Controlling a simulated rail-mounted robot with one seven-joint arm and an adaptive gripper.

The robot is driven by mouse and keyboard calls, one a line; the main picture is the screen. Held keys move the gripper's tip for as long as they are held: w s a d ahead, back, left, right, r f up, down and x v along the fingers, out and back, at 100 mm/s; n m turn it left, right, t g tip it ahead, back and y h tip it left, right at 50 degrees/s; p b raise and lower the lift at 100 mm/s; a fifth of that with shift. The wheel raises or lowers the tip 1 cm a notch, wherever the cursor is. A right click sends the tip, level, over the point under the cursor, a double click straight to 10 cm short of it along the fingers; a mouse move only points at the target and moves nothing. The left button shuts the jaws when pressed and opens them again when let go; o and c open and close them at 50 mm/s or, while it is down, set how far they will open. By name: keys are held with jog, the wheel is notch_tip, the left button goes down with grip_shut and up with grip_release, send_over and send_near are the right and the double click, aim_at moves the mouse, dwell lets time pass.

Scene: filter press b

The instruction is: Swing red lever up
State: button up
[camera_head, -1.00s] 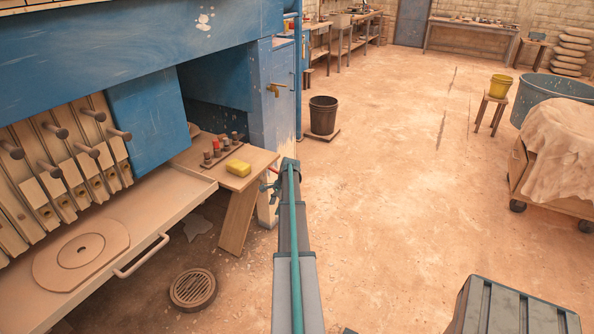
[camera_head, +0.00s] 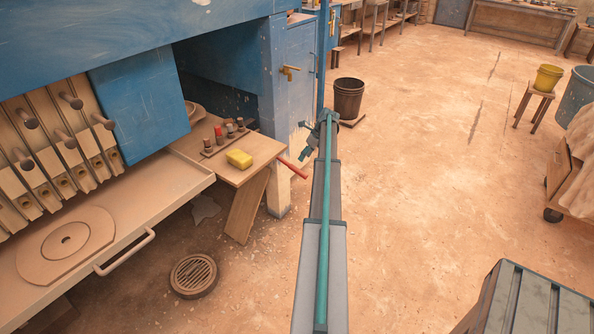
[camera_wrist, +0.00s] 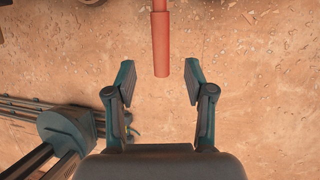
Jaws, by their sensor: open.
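The red lever (camera_head: 293,168) sticks out from beside the small wooden table, slanting down to the right in the head view. In the wrist view the red lever (camera_wrist: 160,42) comes in from the top edge, and its free end shows between and just ahead of my fingertips. My gripper (camera_wrist: 159,66) is open and empty, one finger on each side of the lever's line, with clear gaps on both sides. In the head view my gripper (camera_head: 308,150) is small and dark, close to the lever. Whether it is level with the lever in depth is hard to tell.
The wooden table (camera_head: 258,152) holds a yellow sponge (camera_head: 239,159) and several small bottles. A blue cabinet (camera_head: 295,85) with a brass handle stands behind. A dark bucket (camera_head: 348,98) is on the floor beyond. A floor drain (camera_head: 194,276) lies at lower left.

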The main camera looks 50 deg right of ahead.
aim_at(296, 170)
jog(key=p+x, duration=0.1)
jog(key=x, duration=0.9)
jog(key=shift+w+f, duration=0.1)
jog(key=shift+f, duration=0.15)
grip_shut()
